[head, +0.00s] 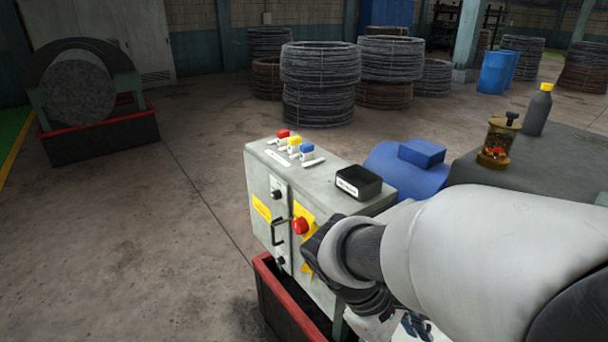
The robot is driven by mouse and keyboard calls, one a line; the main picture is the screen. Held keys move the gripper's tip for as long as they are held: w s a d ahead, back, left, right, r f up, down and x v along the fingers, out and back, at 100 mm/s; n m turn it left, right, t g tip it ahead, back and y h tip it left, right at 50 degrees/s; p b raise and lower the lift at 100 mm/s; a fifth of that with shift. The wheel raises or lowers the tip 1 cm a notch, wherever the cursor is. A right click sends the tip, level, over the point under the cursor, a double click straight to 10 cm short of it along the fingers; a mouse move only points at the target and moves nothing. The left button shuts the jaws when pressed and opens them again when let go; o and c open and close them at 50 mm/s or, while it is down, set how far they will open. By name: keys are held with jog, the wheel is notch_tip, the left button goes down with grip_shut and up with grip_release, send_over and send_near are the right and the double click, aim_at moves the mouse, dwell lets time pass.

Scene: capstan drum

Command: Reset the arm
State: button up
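My arm reaches in from the right edge, with its thick white link in front of the grey control cabinet (320,192). Its dark wrist joint is close to the cabinet's front, beside the red knob (300,225); I cannot tell whether they touch. Part of what looks like my gripper (414,326) shows at the bottom edge, cut off by the frame. Its fingers cannot be made out, nor whether it holds anything.
The cabinet carries red, yellow and blue switches (294,142) and a black box (358,183). Behind my arm are a blue motor (408,168), a brass oiler (498,143) and a grey bottle (538,112). Wire coils (320,85) stand farther back.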

jog(key=s+a+r+m+t+y, duration=0.2)
jog(key=s+r+m+t+y, duration=0.3)
jog(key=m, duration=0.4)
jog(key=shift+s+a+r+t+y, duration=0.4)
jog(key=shift+s+r+y, duration=0.2)
jog(key=shift+s+r, duration=0.65)
jog(key=shift+f, duration=0.15)
